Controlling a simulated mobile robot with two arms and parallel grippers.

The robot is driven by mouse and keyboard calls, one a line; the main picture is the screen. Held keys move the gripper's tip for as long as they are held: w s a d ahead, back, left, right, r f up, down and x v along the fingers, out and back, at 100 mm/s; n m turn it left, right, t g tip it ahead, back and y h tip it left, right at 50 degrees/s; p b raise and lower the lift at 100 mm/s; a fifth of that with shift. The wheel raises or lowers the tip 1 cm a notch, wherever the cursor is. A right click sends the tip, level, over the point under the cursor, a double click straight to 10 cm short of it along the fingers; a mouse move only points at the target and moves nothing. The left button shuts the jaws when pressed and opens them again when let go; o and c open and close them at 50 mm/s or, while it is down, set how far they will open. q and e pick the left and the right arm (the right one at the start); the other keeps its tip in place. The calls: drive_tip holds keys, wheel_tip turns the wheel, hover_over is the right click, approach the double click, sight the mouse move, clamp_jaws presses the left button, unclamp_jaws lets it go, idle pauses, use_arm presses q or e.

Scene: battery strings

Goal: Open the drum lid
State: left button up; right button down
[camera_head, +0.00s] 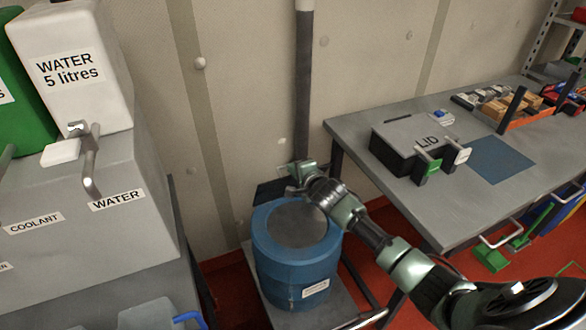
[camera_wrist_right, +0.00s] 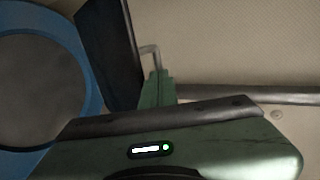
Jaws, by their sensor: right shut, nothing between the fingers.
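The blue drum (camera_head: 292,270) stands on a low grey platform. Its round top shows a blue rim around a grey disc; I cannot tell whether this is a surface or the inside. A dark flat panel (camera_head: 268,191), seemingly the lid, stands up at the drum's far side. The panel also shows in the right wrist view (camera_wrist_right: 108,45), with a bent metal handle (camera_wrist_right: 151,52) at its edge. My right gripper (camera_head: 296,176) is above the drum's far edge, beside the panel. Its fingers (camera_wrist_right: 157,88) are shut and empty, close to the handle. My left gripper is out of view.
A grey bench (camera_head: 372,135) at right carries a dark box marked LID (camera_head: 405,142). A grey cabinet (camera_head: 105,190) with a white water container (camera_head: 85,95) stands at left. A vertical pipe (camera_head: 303,90) runs up the wall behind the drum. Red floor (camera_head: 230,290) shows left of the drum.

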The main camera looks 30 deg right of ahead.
drive_tip(key=shift+w+f, duration=0.1)
drive_tip(key=shift+w, duration=0.1)
drive_tip(key=shift+w+r, duration=0.15)
drive_tip(key=shift+r, duration=0.1)
drive_tip(key=shift+w+d+r+g+p, duration=0.1)
drive_tip(key=shift+w+r+g+p, duration=0.35)
drive_tip(key=shift+w+p, duration=0.5)
drive_tip(key=shift+w, duration=0.95)
